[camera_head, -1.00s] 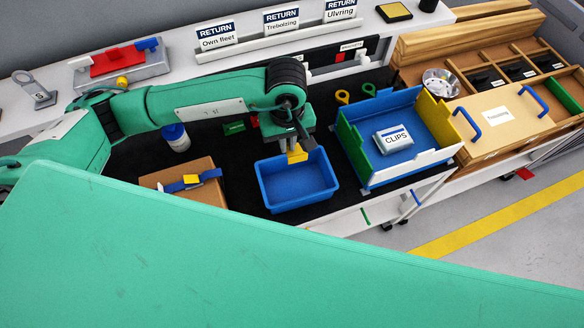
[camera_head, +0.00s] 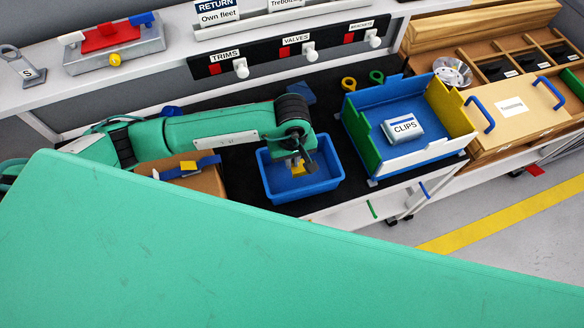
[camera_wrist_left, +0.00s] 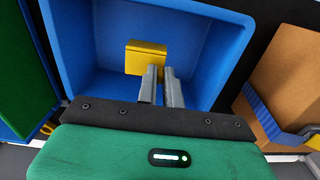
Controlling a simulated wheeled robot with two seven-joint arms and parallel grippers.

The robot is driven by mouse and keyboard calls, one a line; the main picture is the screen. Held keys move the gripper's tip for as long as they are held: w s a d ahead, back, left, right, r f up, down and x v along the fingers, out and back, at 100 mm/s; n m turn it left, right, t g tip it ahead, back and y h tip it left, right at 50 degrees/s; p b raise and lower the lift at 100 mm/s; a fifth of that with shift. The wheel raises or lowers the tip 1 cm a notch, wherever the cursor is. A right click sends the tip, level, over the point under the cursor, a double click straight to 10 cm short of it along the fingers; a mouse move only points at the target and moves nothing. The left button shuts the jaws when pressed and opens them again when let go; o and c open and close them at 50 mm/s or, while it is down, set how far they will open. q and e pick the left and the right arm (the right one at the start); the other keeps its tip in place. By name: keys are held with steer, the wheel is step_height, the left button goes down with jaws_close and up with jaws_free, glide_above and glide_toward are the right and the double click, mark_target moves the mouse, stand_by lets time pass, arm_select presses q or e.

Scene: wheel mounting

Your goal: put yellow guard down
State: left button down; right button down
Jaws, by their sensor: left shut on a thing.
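The yellow guard (camera_head: 298,170) is a small yellow block at the tips of my left gripper (camera_head: 296,160), inside the outline of the blue bin (camera_head: 300,190). In the left wrist view the fingers (camera_wrist_left: 161,72) are close together on the near edge of the yellow guard (camera_wrist_left: 146,55), with the blue bin's walls (camera_wrist_left: 75,45) around them. I cannot tell whether the guard touches the bin floor. No other item shows in the bin. My right gripper is not in view.
Right of the blue bin stands a blue, green and yellow box (camera_head: 366,139) holding a CLIPS pack (camera_head: 402,127). Left is a cardboard box (camera_head: 203,181) with a blue strap (camera_head: 187,168). Behind is a panel with white knobs (camera_head: 309,52).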

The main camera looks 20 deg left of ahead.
arm_select(q)
step_height(320, 180, down, 4)
steer(key=shift+b, duration=0.9)
steer(key=shift+f, duration=0.1)
steer(key=shift+f, duration=0.15)
steer(key=c, duration=1.5)
jaws_free()
steer(key=shift+c, duration=0.2)
steer(key=shift+r, duration=0.25)
step_height(320, 180, up, 12)
steer(key=shift+b, duration=1.25)
